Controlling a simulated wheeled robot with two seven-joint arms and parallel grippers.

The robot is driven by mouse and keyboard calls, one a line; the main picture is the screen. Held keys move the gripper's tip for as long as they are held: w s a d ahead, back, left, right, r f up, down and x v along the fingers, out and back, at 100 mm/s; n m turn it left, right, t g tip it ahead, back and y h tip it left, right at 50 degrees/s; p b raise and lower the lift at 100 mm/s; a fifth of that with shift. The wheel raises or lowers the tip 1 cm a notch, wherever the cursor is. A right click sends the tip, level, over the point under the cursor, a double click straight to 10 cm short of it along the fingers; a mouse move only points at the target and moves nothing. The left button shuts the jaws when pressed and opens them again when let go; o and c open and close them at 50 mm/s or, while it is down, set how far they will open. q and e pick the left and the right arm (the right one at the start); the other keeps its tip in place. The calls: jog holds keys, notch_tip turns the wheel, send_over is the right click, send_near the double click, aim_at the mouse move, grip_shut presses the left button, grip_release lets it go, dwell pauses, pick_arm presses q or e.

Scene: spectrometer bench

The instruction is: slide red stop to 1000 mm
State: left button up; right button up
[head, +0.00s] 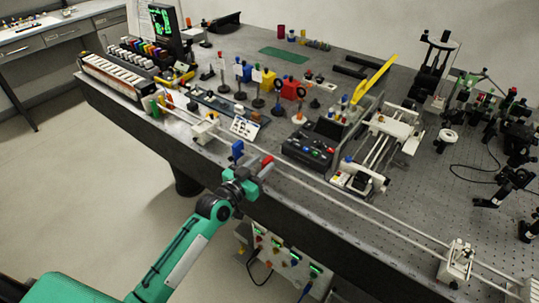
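A long rail (350,208) with two pale rods runs along the front edge of the dark bench. A red stop (267,161) sits on it near the middle of the picture, with a blue stop (238,148) a little to its left. My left gripper (258,176) is at the front of the rail, right at the red stop and seemingly touching it. Its fingertips are small and partly merged with the stop, so their opening cannot be told. No millimetre marks are readable. My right gripper is not in view.
A white carriage (205,130) stands on the rail to the left, another (458,260) far to the right. The rail between the red stop and the right carriage looks clear. A black control box (309,150) and a twin-rod stage (376,150) stand behind it.

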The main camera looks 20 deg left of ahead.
aim_at(269, 157)
pick_arm(q)
jog(key=shift+x, duration=2.2)
grip_shut()
